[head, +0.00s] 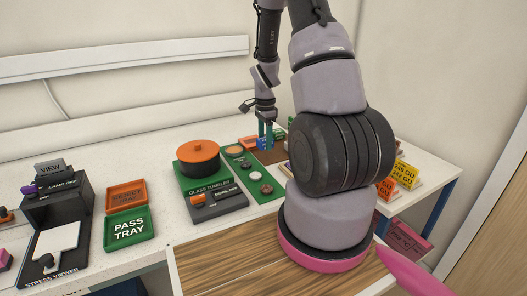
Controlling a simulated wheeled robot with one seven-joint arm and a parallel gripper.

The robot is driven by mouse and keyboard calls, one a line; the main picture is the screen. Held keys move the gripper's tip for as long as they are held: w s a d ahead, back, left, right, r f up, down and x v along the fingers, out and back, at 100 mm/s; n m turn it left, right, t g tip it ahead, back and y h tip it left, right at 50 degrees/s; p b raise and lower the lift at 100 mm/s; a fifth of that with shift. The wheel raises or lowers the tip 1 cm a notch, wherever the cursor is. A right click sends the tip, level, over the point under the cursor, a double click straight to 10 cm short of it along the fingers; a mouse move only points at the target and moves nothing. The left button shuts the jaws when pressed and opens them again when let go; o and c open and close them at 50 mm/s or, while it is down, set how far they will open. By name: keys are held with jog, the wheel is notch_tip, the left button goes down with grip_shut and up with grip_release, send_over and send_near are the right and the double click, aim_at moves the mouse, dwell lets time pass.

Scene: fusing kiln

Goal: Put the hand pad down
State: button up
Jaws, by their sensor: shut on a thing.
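My gripper (266,138) hangs over the back of the white bench, with its teal fingers pointing down. It is shut on a small blue block (264,145), which looks like the hand pad. The block is at or just above a dark brown area (272,155) of the bench. I cannot tell whether it touches the surface. The view is small, and my arm hides what lies to the right of the gripper.
A green glass tumbler base (184,184) with an orange-topped drum (199,152) stands left of the gripper. A green strip with several round pieces (254,176) lies nearer. The pass tray (129,229), another tray (126,196) and stress viewer (57,240) are at left. Orange-labelled packs (404,174) stand right.

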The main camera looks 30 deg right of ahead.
aim_at(265, 157)
jog(key=shift+f, duration=2.05)
jog(key=o, duration=1.3)
jog(key=shift+f, duration=0.15)
